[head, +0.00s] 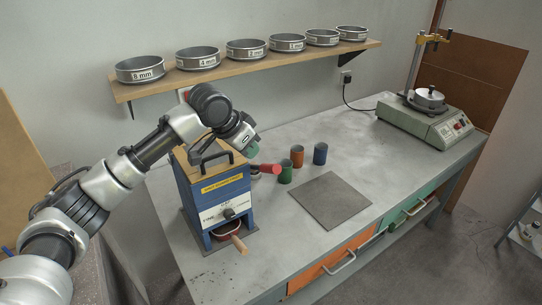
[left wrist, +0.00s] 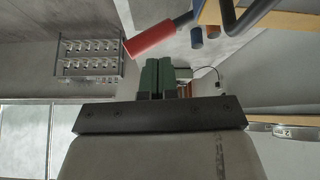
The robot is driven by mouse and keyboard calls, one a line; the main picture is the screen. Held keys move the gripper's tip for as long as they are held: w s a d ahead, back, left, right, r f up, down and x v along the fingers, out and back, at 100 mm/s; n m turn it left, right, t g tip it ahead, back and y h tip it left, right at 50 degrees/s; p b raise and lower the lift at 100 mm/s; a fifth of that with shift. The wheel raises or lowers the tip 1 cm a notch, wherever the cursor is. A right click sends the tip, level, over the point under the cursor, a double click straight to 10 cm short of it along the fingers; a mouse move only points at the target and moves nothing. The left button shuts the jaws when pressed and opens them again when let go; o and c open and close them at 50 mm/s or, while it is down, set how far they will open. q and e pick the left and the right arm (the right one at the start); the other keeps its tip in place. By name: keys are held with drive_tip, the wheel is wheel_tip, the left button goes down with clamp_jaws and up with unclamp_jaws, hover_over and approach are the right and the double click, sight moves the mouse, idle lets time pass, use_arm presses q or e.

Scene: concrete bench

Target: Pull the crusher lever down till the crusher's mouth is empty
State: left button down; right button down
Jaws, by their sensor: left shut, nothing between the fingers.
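The crusher (head: 215,194) is a blue box with a wooden upper part and a black top handle, standing on the bench's left part. Its lever ends in a red grip (head: 268,169), sticking out to the right. The red grip also shows in the left wrist view (left wrist: 152,38), just beyond the fingertips. My left gripper (head: 252,146) is above the red grip in the head view. Its green fingers (left wrist: 159,72) are together with nothing between them. I cannot tell whether they touch the grip. The crusher's mouth and its contents cannot be made out. My right gripper is out of view.
Green (head: 285,173), orange (head: 297,157) and blue (head: 320,154) cups stand right of the lever. A grey plate (head: 329,200) lies in front of them. A red pan (head: 228,230) sits in the crusher's base. Sieves line a wall shelf (head: 245,70). A machine (head: 425,116) stands far right.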

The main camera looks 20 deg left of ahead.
use_arm(q)
wheel_tip(320, 180, up, 11)
drive_tip(key=s+g, duration=0.1)
drive_tip(key=g, duration=0.1)
drive_tip(key=shift+d+m+g, duration=0.3)
drive_tip(key=shift+d+m, duration=0.05)
drive_tip(key=shift+m, duration=0.05)
drive_tip(key=shift+f, duration=0.1)
drive_tip(key=p, duration=0.4)
approach(272, 167)
drive_tip(key=x, duration=0.4)
drive_tip(key=w+d+x, duration=0.1)
drive_tip(key=x, duration=0.1)
drive_tip(key=shift+r, duration=0.3)
drive_tip(key=shift+s+d+f, duration=0.1)
drive_tip(key=shift+d+f, duration=0.05)
drive_tip(key=shift+f, duration=0.5)
